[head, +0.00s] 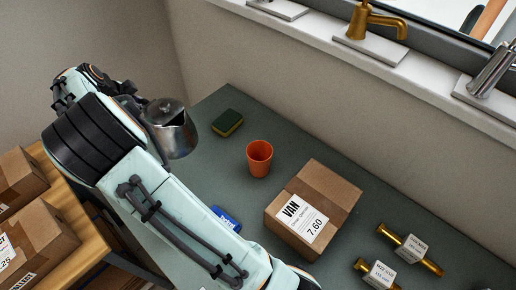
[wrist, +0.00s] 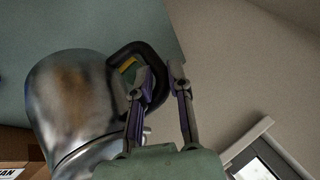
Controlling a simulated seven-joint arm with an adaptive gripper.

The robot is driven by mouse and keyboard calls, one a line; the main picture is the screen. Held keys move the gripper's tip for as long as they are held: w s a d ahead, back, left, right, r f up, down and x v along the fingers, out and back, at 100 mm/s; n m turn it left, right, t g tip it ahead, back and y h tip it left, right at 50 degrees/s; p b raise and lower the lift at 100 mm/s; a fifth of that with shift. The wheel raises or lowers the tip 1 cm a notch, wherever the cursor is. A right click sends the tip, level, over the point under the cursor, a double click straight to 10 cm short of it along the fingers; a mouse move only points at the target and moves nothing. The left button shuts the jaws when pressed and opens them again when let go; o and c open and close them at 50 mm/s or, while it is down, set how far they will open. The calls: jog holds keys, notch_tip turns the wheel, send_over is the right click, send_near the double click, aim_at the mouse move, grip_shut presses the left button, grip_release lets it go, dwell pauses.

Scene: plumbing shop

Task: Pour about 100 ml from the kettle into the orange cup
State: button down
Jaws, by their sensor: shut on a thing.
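The silver metal kettle (head: 173,131) is at the left end of the green counter in the head view, up in the air beside my arm. The kettle body (wrist: 75,105) fills the left of the wrist view. My gripper (wrist: 159,72) is shut on its black handle (wrist: 120,54), with a finger on either side. In the head view my arm hides most of the grip. The orange cup (head: 260,160) stands upright on the counter, to the right of the kettle and apart from it. I cannot tell what the cup holds. No stream shows.
A green and yellow sponge (head: 227,123) lies behind and left of the cup. A cardboard box (head: 326,189) stands close to the cup's right. A blue item (head: 226,217) lies near my arm. Brass fittings (head: 410,248) lie at the right. Taps (head: 372,22) line the sill.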

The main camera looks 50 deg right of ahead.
aim_at(154, 117)
jog(key=shift+s+d+f+n, duration=0.3)
jog(key=shift+s+f, duration=0.05)
jog(key=shift+s, duration=0.2)
jog(key=s+n, duration=0.1)
jog(key=s+n+t+y, duration=0.1)
jog(key=s, duration=0.1)
jog(key=s+n+y, duration=0.1)
jog(key=shift+s+a+f+n+t, duration=0.1)
jog(key=shift+s+f+n+t, duration=0.05)
jog(key=shift+f+n+t, duration=0.25)
jog(key=s+a+r+n+y, duration=0.2)
jog(key=s+a+n+y, duration=0.2)
jog(key=s+a+n, duration=0.4)
notch_tip(154, 117, down, 12)
jog(key=d, duration=0.1)
jog(key=shift+s+d+m+t, duration=0.3)
jog(key=shift+s+t, duration=0.1)
